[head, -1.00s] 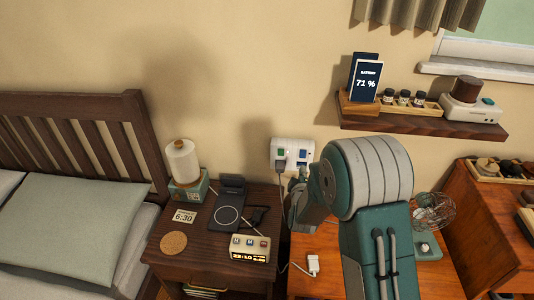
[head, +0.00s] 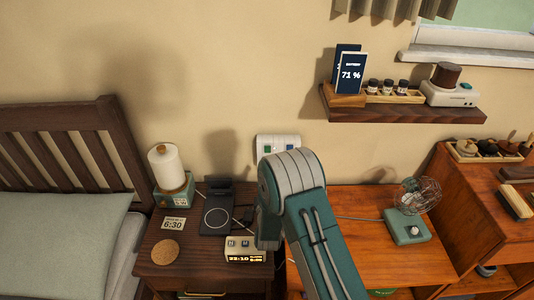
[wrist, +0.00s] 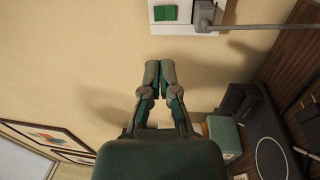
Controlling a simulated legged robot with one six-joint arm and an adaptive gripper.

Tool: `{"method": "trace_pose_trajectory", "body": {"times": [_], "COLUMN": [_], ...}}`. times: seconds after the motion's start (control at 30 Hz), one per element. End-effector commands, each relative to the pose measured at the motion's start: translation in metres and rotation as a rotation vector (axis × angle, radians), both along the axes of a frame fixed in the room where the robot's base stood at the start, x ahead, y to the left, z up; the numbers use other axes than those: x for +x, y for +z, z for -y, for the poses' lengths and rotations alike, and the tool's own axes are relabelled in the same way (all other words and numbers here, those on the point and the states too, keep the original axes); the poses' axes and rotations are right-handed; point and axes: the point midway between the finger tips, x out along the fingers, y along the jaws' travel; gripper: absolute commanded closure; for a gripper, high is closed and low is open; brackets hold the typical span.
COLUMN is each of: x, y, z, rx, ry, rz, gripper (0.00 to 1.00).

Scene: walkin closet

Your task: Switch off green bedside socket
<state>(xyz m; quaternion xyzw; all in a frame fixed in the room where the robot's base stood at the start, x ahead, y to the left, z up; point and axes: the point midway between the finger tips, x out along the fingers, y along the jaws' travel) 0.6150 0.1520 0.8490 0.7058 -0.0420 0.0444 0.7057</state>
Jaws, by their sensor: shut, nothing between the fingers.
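A white wall socket plate (head: 279,140) is on the wall above the bedside table; my arm covers its lower part in the head view. It has a green switch (head: 267,149) on the left and a blue one on the right. In the wrist view the green switch (wrist: 165,13) is at the top edge, next to a grey plug (wrist: 204,16) with its cable running right. My gripper (wrist: 160,66) is shut and empty, its fingertips below the green switch in that picture, with a visible gap. The gripper is hidden behind my arm in the head view.
The bedside table (head: 160,255) holds a lamp (head: 170,172), a charging pad (head: 216,218), a small clock (head: 174,224) and a cork coaster (head: 165,251). A wall shelf (head: 420,113) is to the right. A fan (head: 411,212) stands on the desk (head: 360,258).

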Motion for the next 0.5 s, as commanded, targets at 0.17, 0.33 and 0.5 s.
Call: {"method": "trace_pose_trajectory", "body": {"times": [0.17,0.33,0.5], "x": [0.03,0.061,0.09], "y": [0.004,0.008,0.011], "z": [0.001,0.002,0.002], "rx": [0.002,0.002,0.003], "ry": [-0.002,-0.001,-0.001], "rz": [0.003,0.002,0.001], "gripper": [1.0,1.0,1.0]}}
